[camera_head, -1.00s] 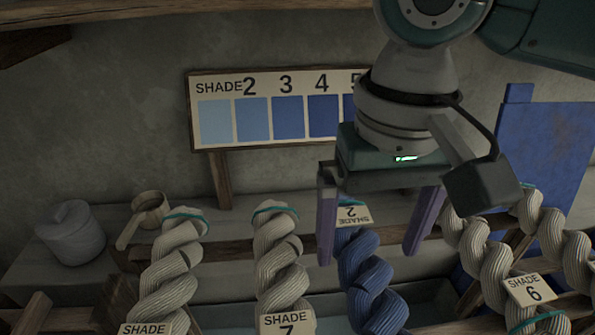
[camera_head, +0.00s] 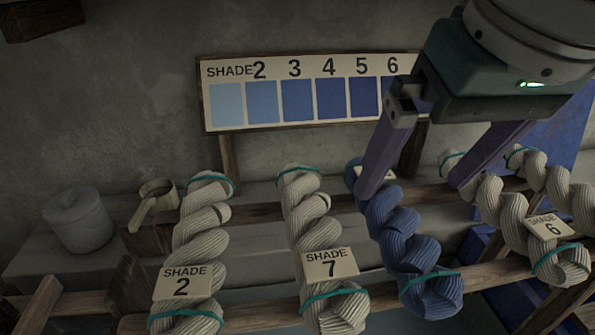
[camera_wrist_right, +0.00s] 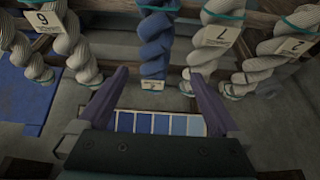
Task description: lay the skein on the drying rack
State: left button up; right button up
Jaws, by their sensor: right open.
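A blue twisted skein (camera_head: 388,226) lies across the wooden rails of the rack (camera_head: 492,273), between a pale skein tagged SHADE 7 (camera_head: 312,222) and more pale skeins on the right. It has a teal tie at its near end and a tag (camera_head: 362,172) at its far end, partly hidden by a finger. My right gripper (camera_head: 410,188) is open and empty above its far end; one finger overlaps the skein in the picture, the other is to its right. In the right wrist view the skein (camera_wrist_right: 154,40) lies beyond the open fingers. My left gripper is out of view.
A pale skein tagged SHADE 2 (camera_head: 200,237) and one tagged SHADE 6 (camera_head: 560,262) lie on the rails. A shade board (camera_head: 312,130) stands behind.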

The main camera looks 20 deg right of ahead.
aim_at(397, 209)
jog(key=x, duration=0.3)
jog(key=shift+w+d+f+b, duration=0.1)
jog(key=shift+w+d+b, duration=0.05)
jog(key=shift+d+b, duration=0.15)
jog(key=x, duration=0.3)
jog(key=b+x, duration=0.1)
jog(key=x, duration=0.1)
jog(key=shift+d+f, duration=0.1)
jog(key=shift+d, duration=0.15)
jog(key=shift+c, duration=0.2)
jog(key=c, duration=1.4)
grip_shut()
